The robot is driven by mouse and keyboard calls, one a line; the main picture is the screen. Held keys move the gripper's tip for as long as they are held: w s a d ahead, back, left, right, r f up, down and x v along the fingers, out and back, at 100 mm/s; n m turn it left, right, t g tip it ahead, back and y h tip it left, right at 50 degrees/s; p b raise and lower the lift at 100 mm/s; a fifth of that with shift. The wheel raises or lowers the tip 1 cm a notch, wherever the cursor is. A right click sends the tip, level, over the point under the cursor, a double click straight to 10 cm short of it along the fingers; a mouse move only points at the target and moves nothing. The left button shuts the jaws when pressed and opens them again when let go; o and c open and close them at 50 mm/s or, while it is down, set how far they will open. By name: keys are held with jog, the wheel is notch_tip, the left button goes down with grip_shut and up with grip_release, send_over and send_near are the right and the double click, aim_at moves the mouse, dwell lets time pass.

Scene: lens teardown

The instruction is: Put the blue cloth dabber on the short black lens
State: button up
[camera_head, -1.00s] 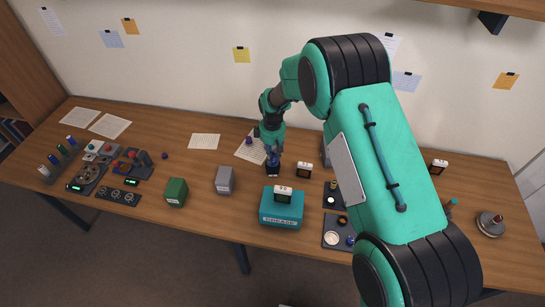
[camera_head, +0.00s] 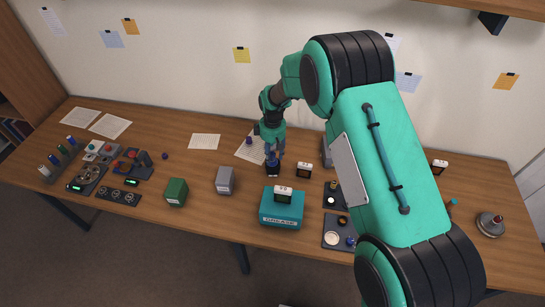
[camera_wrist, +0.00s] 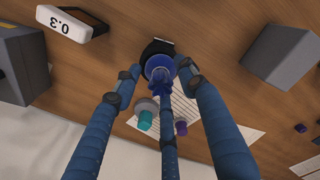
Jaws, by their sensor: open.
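The blue cloth dabber (camera_wrist: 159,68) sits on the short black lens (camera_wrist: 154,47) in the wrist view, with its knob towards me. In the head view the dabber (camera_head: 272,159) is a small blue shape on top of the dark lens (camera_head: 272,171), near the middle of the bench. My gripper (camera_wrist: 162,75) is open, its blue fingers spread around and just above the dabber. In the head view my gripper (camera_head: 273,150) is directly over it. One finger partly hides the dabber's knob, and the dabber hides most of the lens top.
A white sign marked 0.3 (camera_wrist: 72,22) stands close to the lens. A grey block (camera_wrist: 283,56) and a larger grey object (camera_wrist: 22,62) stand on either side. Teal (camera_wrist: 146,118) and purple (camera_wrist: 181,127) pieces lie near the fingers. A teal case (camera_head: 282,208) stands in front.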

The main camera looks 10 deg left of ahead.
aim_at(273, 154)
notch_tip(273, 154, up, 11)
jog(key=shift+f+p, duration=0.15)
jog(key=shift+p, duration=0.25)
dwell(0.6)
jog(key=s+d+r+m+t, duration=0.1)
jog(key=s+d+r+m, duration=0.35)
jog(key=d+r, duration=0.75)
jog(key=s+d+r+m+t, duration=0.2)
jog(key=s+d+r, duration=0.7)
jog(key=r, duration=0.6)
jog(key=s+d+r+m+t, duration=0.1)
jog(key=s+d+m, duration=0.1)
jog(key=s+d, duration=0.3)
jog(key=s+d+r+m, duration=0.2)
jog(key=s+d, duration=0.3)
jog(key=s, duration=0.7)
jog(key=s+d+r+m+t, duration=0.1)
jog(key=s+d+m, duration=0.3)
jog(key=s, duration=0.5)
jog(key=shift+d+r+t, duration=0.3)
jog(key=shift+d+r, duration=0.2)
jog(key=shift+d, duration=0.5)
